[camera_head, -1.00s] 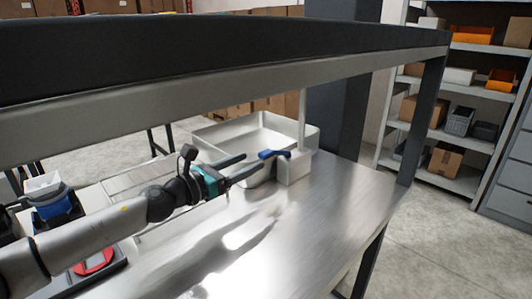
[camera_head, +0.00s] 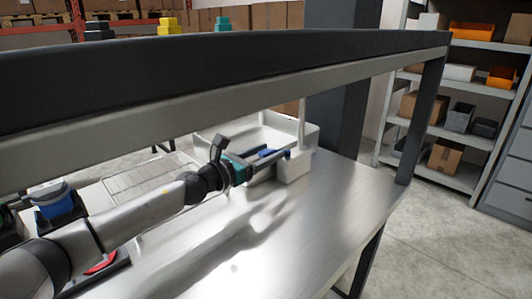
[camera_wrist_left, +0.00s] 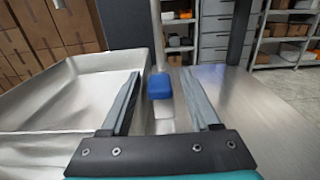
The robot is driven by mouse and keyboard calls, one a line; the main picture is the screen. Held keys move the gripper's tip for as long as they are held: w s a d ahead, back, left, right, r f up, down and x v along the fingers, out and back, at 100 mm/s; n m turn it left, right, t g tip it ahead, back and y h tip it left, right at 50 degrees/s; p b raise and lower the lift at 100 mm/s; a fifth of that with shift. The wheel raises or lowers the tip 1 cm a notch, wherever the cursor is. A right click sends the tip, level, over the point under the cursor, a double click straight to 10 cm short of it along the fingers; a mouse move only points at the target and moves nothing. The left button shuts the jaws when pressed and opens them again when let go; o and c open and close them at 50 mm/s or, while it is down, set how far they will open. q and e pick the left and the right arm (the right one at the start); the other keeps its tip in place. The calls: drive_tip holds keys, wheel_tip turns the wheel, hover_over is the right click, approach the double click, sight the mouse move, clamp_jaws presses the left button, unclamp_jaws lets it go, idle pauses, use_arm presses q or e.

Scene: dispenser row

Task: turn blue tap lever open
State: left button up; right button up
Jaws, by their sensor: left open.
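The blue tap lever (camera_head: 268,153) sits on the pale dispenser block (camera_head: 294,167) at the end of the metal bench. In the left wrist view the lever (camera_wrist_left: 160,86) lies between the two fingers, nearer their tips, with visible gaps on both sides. My left gripper (camera_head: 272,160) is open around the lever, and part of the lever is hidden behind a finger in the head view. The open gripper also shows in the left wrist view (camera_wrist_left: 162,84). My right gripper is not in view.
A metal basin (camera_head: 222,134) stands beside the dispenser; it fills the left of the wrist view. A thin upright post (camera_head: 302,118) rises by the block. A long dark beam (camera_head: 230,65) crosses above the bench. The bench top (camera_head: 330,190) to the right is clear.

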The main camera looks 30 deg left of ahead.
use_arm(q)
clamp_jaws()
idle(0.5)
idle(0.9)
